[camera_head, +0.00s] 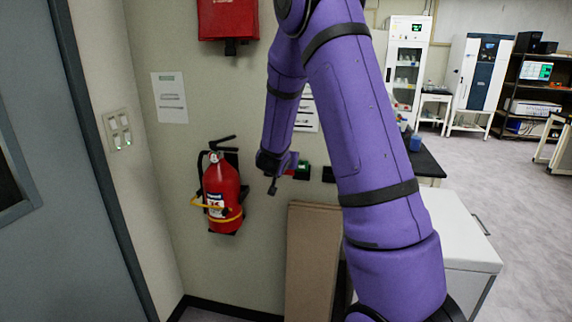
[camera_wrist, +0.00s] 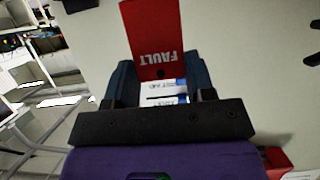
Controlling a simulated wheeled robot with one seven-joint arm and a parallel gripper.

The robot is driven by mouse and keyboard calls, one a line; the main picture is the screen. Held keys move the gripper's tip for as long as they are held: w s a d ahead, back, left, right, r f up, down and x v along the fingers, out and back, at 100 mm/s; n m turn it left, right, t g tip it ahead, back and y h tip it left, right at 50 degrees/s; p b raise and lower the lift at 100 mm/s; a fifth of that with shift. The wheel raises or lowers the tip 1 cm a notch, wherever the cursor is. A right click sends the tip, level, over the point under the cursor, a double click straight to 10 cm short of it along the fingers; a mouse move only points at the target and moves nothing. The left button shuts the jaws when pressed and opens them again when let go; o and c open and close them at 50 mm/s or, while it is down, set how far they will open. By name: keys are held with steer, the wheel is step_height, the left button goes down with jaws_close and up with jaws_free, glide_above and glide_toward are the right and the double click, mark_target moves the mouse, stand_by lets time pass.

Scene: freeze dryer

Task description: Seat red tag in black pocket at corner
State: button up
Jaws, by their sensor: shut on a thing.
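A red tag (camera_wrist: 155,35) with the word FAULT, upside down in the wrist view, stands out between the two fingers of my gripper (camera_wrist: 160,82). My gripper is shut on it. In the head view my gripper (camera_head: 284,166) is in front of the wall, with a small red patch of the tag (camera_head: 293,159) showing at its end. A small black holder with green (camera_head: 303,171) is on the wall just right of it. Another black piece (camera_head: 328,174) shows beside my arm. I cannot tell which one is the pocket. A black shape (camera_wrist: 78,4) is cut off at the wrist view's top.
A fire extinguisher (camera_head: 222,195) hangs on the wall left of my gripper. A red box (camera_head: 228,18) is above it. A tall brown panel (camera_head: 312,250) leans below my gripper. A white cabinet (camera_head: 460,235) stands to the right. Open floor lies farther right.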

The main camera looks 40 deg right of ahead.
steer(key=shift+r, duration=2.15)
